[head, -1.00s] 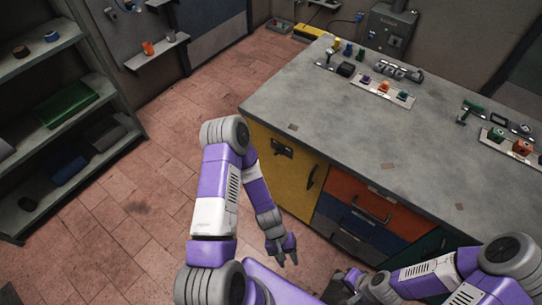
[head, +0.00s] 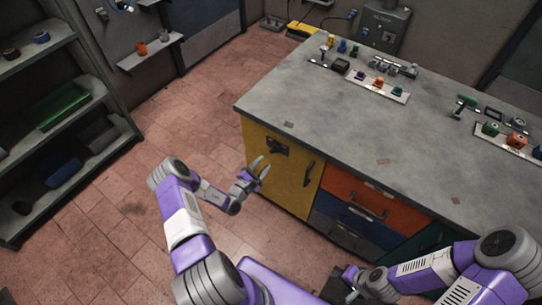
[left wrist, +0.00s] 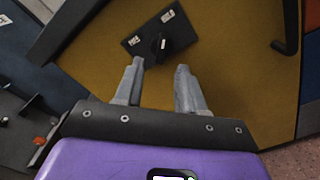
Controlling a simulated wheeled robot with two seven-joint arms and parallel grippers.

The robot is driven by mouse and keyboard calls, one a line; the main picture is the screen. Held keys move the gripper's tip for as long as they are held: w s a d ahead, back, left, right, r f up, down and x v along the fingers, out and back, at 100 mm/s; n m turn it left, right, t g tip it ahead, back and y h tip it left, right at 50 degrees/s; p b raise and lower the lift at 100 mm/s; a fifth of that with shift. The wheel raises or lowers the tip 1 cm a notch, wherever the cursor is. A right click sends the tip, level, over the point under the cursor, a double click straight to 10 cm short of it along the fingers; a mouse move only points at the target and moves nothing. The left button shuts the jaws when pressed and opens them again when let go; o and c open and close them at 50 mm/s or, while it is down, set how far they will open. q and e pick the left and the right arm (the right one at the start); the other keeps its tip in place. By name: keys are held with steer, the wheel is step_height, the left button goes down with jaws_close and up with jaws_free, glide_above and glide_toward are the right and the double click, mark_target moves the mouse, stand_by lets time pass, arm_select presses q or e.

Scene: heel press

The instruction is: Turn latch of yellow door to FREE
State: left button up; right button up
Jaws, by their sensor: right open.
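The yellow door (head: 285,180) is at the left end of the workbench cabinet and looks shut. Its latch (head: 278,146) is a dark plate near the door's upper left. In the left wrist view the latch plate (left wrist: 178,34) carries a small dark knob and small white labels, too small to read. My left gripper (head: 261,168) is open and empty in front of the door, just below and left of the latch. Its fingertips (left wrist: 160,67) point at the plate, apart from the knob. My right gripper (head: 350,280) is open, low before the drawers.
A dark door handle (head: 309,173) stands right of the latch. Orange (head: 360,195) and blue drawers are further right. The grey worktop (head: 330,110) overhangs the door and holds tools at the back. Shelves (head: 60,110) stand at far left; the floor between is clear.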

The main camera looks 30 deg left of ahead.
mark_target(275, 150)
arm_select(q)
steer(key=w+b, duration=0.1)
steer(key=w, duration=0.5)
steer(key=shift+w+d, duration=0.15)
steer(key=shift+d, duration=0.25)
jaws_close()
